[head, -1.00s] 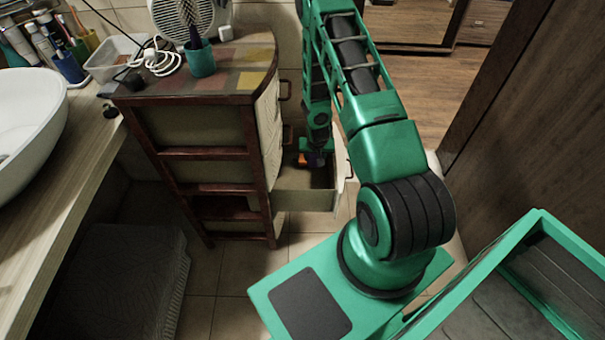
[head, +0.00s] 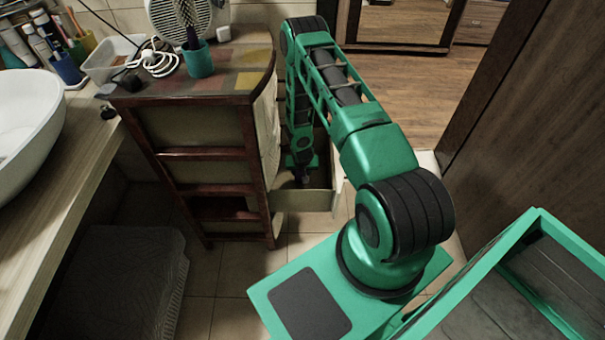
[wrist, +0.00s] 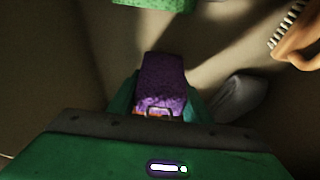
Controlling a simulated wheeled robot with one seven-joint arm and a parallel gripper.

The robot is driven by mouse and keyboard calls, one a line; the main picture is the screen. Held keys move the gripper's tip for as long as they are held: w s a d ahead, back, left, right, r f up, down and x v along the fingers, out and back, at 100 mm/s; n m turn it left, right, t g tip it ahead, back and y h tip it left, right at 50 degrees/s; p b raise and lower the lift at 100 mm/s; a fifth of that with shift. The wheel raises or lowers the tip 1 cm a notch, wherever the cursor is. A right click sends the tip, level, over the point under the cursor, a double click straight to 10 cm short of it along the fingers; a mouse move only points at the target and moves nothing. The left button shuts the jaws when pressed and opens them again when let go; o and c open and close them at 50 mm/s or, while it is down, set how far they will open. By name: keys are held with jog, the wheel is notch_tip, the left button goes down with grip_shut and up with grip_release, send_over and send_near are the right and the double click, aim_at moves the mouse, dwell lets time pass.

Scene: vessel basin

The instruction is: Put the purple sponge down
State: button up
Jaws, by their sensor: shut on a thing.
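The purple sponge (wrist: 162,78) is between the fingers of my gripper (wrist: 158,98) in the wrist view, and the gripper is shut on it. In the head view my gripper (head: 301,172) points down inside the open drawer (head: 306,200) of the wooden cabinet. The sponge is too small and dark there to make out well. From these views I cannot tell whether the sponge touches the drawer floor.
In the wrist view a green textured thing (wrist: 153,4) lies at the top edge, a wooden brush (wrist: 296,38) at the right, and a grey rounded thing (wrist: 241,98) beside the gripper. The cabinet top (head: 237,72) holds a fan (head: 180,16) and a teal cup (head: 199,60).

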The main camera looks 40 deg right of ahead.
jog(key=shift+s+d+f, duration=0.1)
jog(key=shift+d+f, duration=0.1)
jog(key=shift+f, duration=0.25)
jog(key=o, duration=1.1)
jog(key=v, duration=1.2)
jog(key=shift+r, duration=0.1)
